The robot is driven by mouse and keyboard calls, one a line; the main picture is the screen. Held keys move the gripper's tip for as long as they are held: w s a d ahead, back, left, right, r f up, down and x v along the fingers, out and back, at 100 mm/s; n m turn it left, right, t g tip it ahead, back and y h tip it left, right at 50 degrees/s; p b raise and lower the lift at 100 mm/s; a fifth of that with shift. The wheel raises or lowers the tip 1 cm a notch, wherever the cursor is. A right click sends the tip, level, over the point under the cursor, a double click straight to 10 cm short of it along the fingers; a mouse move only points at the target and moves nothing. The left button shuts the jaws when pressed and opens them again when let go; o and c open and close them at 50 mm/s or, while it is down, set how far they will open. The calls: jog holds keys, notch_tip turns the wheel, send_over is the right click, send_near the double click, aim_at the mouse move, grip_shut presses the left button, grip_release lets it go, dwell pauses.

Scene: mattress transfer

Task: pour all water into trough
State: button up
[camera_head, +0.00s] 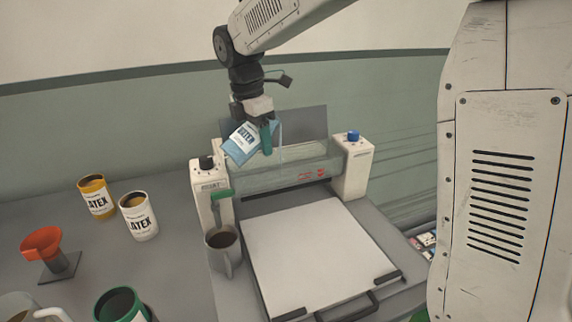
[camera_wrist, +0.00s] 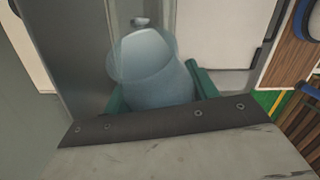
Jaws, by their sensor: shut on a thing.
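My gripper (camera_head: 266,137), with green fingers, is shut on a blue container (camera_head: 236,154) with a white label. The container is strongly tilted and held above the left part of the machine. In the wrist view the container (camera_wrist: 155,80) looks translucent blue between the green fingers (camera_wrist: 162,92). The trough (camera_head: 300,172) appears as a clear, greenish span between the machine's two white posts, below and right of the container. A faint thin vertical line runs down beside the container; I cannot tell whether it is water. The water level inside the container and trough is unclear.
A white flat bed (camera_head: 305,250) with a dark handle lies in front of the trough. A grey mug (camera_head: 223,250) stands by the left post (camera_head: 207,190). Yellow (camera_head: 96,197) and white (camera_head: 138,216) latex cans, an orange funnel (camera_head: 42,244) and a green can (camera_head: 120,305) stand at left.

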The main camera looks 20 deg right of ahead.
jog(key=shift+a+r+y, duration=0.1)
jog(key=shift+y, duration=0.2)
jog(key=shift+a+f+g+y+p, duration=0.1)
jog(key=shift+f+g+y+p, duration=0.2)
jog(key=shift+f+y+p, duration=0.45)
dwell(1.2)
jog(key=shift+w+d+f+y+p, duration=0.1)
jog(key=shift+d+f+y+p, duration=0.1)
jog(key=shift+d+y+p, duration=0.55)
dwell(1.9)
jog(key=shift+a+f+g+y+p, duration=0.15)
jog(key=shift+f+g+y+p, duration=0.15)
jog(key=shift+y, duration=0.3)
jog(key=shift+a+f+g+y+p, duration=0.1)
jog(key=shift+g+y+p, duration=0.1)
jog(key=shift+y+p, duration=0.3)
dwell(2.0)
